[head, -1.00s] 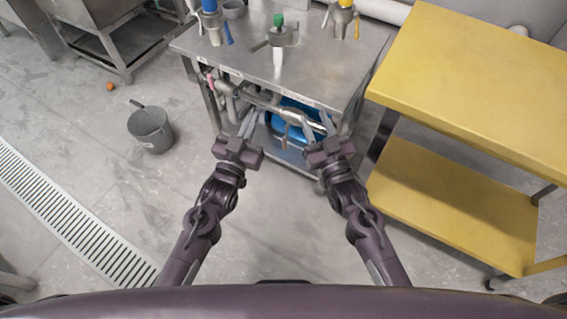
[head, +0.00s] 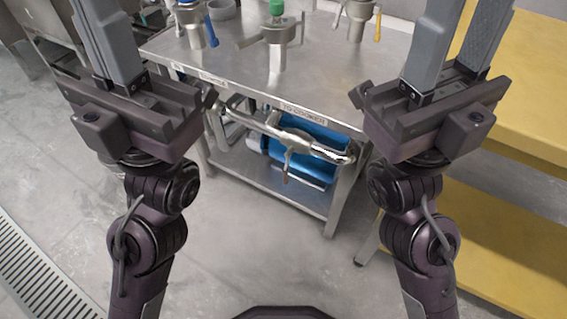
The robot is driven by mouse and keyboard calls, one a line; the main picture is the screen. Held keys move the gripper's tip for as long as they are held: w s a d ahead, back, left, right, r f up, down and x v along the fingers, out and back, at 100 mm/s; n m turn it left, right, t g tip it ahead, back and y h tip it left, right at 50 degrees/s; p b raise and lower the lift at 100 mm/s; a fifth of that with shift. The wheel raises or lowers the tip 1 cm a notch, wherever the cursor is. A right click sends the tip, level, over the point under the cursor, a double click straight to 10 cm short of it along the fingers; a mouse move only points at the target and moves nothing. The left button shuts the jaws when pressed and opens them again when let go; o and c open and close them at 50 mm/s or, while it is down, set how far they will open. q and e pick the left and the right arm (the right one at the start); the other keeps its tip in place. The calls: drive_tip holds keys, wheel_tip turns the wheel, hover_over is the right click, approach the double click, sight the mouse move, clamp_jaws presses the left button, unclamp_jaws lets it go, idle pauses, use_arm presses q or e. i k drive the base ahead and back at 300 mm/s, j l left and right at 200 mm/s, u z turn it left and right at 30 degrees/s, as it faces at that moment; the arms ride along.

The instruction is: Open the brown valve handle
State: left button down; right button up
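A tan-brown lever (head: 287,166), which looks like the brown valve handle, hangs down from a metal pipe (head: 262,125) under the front edge of the steel table (head: 225,62). Neither gripper touches it. My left gripper (head: 102,35) is raised at the upper left, left of the lever, with its fingers pointing up in the picture; they overlap, so their gap is unclear. My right gripper (head: 468,40) is raised at the upper right, right of the lever, with its fingers apart and nothing between them. The grippers hide parts of the table's surroundings.
A blue cylinder (head: 320,135) lies behind the pipe, above the table's lower shelf (head: 245,178). Machines with blue, green (head: 276,8) and yellow handles stand on the table. A yellow table (head: 530,110) stands at right. The floor in front (head: 250,240) is clear.

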sight(285, 176)
drive_tip(key=j+z, duration=0.45)
drive_tip(key=j, duration=0.9)
